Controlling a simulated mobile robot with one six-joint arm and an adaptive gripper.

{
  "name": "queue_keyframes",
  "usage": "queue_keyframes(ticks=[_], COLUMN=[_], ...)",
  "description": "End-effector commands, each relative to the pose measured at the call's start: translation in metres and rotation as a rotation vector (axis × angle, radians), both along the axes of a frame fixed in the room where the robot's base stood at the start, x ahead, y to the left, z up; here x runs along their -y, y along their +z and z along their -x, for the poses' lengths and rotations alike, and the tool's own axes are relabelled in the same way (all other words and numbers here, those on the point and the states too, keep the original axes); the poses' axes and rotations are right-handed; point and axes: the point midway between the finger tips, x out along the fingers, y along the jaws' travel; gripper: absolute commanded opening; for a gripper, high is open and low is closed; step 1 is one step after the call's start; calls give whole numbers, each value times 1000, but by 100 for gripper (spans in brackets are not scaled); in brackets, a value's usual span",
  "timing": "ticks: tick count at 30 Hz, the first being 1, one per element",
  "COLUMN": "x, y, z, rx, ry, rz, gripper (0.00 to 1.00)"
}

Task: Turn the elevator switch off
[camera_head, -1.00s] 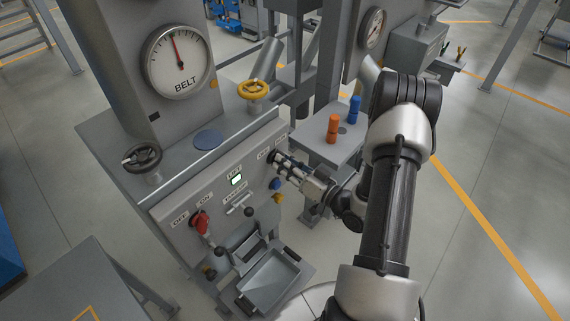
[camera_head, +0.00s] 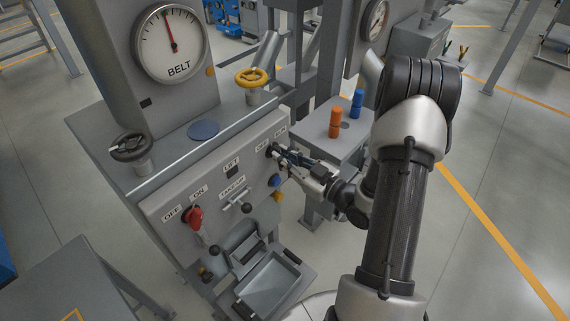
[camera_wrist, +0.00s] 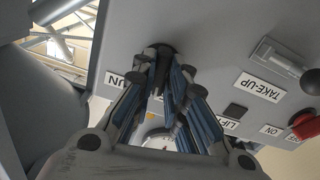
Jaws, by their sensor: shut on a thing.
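My gripper (camera_head: 277,153) is at the right end of the grey control panel (camera_head: 172,236), shut on a dark switch knob (camera_wrist: 160,48). The fingers hide most of the knob, so its pointing direction cannot be told. A RUN label (camera_wrist: 117,80) shows beside the fingers in the wrist view, and an OFF label (camera_head: 262,147) shows beside the knob in the head view. The small lamp window (camera_head: 232,172) by the LIFT label (camera_head: 231,162) is dark, also in the wrist view (camera_wrist: 235,111).
A red rotary switch (camera_head: 194,217) with OFF and ON labels is at the panel's left. A yellow handwheel (camera_head: 250,77) stands above. Orange (camera_head: 335,122) and blue (camera_head: 356,103) pegs stand at right.

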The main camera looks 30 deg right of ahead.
Motion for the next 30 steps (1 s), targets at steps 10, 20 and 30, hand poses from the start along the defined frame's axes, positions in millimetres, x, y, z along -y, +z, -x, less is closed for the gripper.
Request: queue_keyframes(ticks=[10,20,30], x=[0,0,0], y=[-2,-1,-1], z=[0,0,0], rx=[86,125,132], ry=[1,0,0], rz=[242,353,373], gripper=[0,0,0])
